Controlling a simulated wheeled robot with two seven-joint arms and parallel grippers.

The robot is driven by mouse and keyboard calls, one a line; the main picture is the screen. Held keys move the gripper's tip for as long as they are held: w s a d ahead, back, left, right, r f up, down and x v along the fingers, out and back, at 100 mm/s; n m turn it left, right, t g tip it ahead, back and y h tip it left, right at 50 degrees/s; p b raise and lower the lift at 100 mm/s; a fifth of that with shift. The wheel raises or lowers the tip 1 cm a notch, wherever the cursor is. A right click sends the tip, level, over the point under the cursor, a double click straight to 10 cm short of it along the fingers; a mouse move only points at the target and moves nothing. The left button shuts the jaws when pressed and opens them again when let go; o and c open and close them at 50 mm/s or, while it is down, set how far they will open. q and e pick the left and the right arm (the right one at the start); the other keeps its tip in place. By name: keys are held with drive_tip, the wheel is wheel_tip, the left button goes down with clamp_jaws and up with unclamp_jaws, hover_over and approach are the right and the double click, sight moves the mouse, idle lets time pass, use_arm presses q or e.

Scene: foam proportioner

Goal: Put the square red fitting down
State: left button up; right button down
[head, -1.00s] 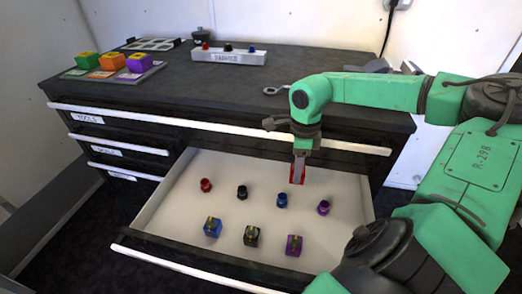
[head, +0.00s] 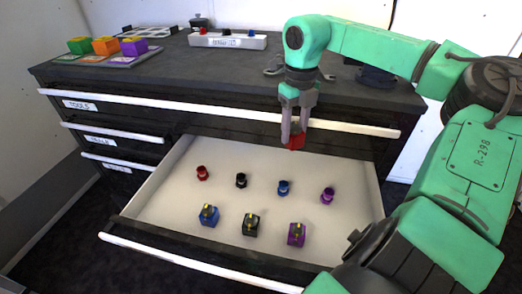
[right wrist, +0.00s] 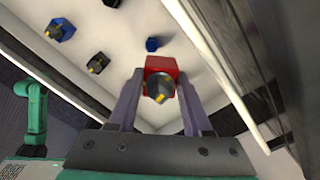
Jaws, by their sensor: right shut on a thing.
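My right gripper (head: 294,138) is shut on the square red fitting (head: 296,143) and holds it above the back right part of the open drawer (head: 160,205). In the right wrist view the red fitting (right wrist: 160,66) sits between the two fingers, with a dark, yellow-marked end facing the camera. In the drawer, a back row holds round red (head: 202,173), black (head: 241,180), blue (head: 283,187) and purple (head: 327,195) fittings. A front row holds square blue (head: 208,215), black (head: 251,224) and purple (head: 296,234) fittings. My left gripper is not in view.
The dark cabinet top (head: 190,68) carries a tray of green, orange and purple blocks (head: 107,46) at left. A white rack (head: 228,40) with small fittings stands at the back. The drawer's left front floor is clear.

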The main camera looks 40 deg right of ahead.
drive_tip(key=w+a+m+b, duration=0.3)
drive_tip(key=a+m+b, duration=0.1)
drive_tip(key=m, duration=0.1)
wheel_tip(320, 180, up, 2)
drive_tip(key=m+b, duration=0.2)
drive_tip(key=m, duration=0.2)
hover_over(251, 196)
wheel_tip(251, 196, down, 20)
drive_tip(key=b, duration=0.4)
drive_tip(key=shift+w+r+b, duration=0.1)
drive_tip(key=shift+r+b, duration=0.15)
drive_tip(key=shift+b, duration=0.05)
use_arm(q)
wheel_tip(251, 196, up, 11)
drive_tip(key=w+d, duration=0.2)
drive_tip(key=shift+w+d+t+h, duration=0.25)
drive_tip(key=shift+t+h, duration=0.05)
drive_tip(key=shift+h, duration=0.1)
use_arm(e)
drive_tip(key=shift+c, duration=1.7)
unclamp_jaws()
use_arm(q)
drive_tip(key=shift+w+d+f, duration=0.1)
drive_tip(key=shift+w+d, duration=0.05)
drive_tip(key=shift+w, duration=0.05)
